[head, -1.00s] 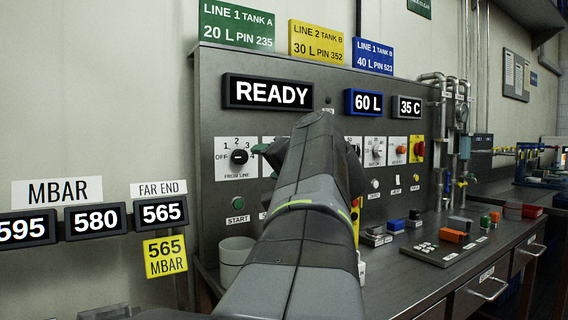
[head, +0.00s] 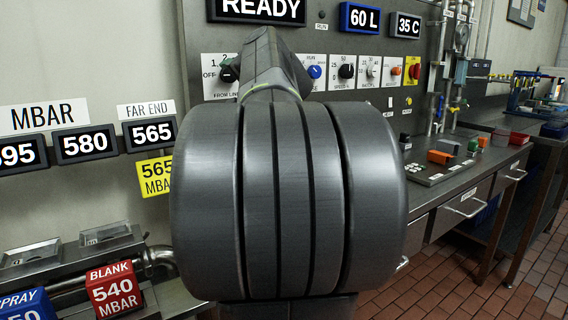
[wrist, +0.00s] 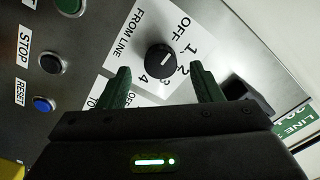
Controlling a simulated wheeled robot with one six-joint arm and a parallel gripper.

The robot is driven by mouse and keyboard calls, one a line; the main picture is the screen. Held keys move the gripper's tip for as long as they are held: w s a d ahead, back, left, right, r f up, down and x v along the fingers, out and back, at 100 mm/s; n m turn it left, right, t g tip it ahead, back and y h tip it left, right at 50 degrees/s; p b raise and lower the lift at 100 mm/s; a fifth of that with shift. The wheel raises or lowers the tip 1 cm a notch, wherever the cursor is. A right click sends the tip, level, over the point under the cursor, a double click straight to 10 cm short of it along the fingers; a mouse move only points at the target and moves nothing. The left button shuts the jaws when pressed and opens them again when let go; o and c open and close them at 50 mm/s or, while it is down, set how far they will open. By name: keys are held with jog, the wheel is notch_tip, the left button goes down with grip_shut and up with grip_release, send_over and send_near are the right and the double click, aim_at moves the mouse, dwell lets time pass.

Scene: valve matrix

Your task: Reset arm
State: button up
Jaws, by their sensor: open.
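My gripper (wrist: 162,88) shows in the wrist view with its two green fingers apart and nothing between them. Beyond the fingertips is the black FROM LINE selector knob (wrist: 160,60) on its white plate, marked OFF and 1 to 4. The knob is apart from the fingers as far as the view shows. In the head view the FROM LINE knob (head: 229,73) shows just left of my arm.
A green button (wrist: 70,5), a black STOP button (wrist: 51,62) and a blue RESET button (wrist: 44,104) sit beside the selector. The READY display (head: 259,10) is above. A bench (head: 465,185) with small coloured blocks stands right. Tiled floor (head: 450,290) is open at lower right.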

aim_at(230, 74)
jog(key=shift+x, duration=1.5)
jog(key=v, duration=1.4)
jog(key=x, duration=1.4)
jog(key=shift+w+r+m+p, duration=0.1)
jog(key=shift+r+m+p, duration=0.2)
jog(key=shift+p, duration=0.45)
jog(key=m+p, duration=1.8)
jog(key=p, duration=0.3)
jog(key=shift+m, duration=0.4)
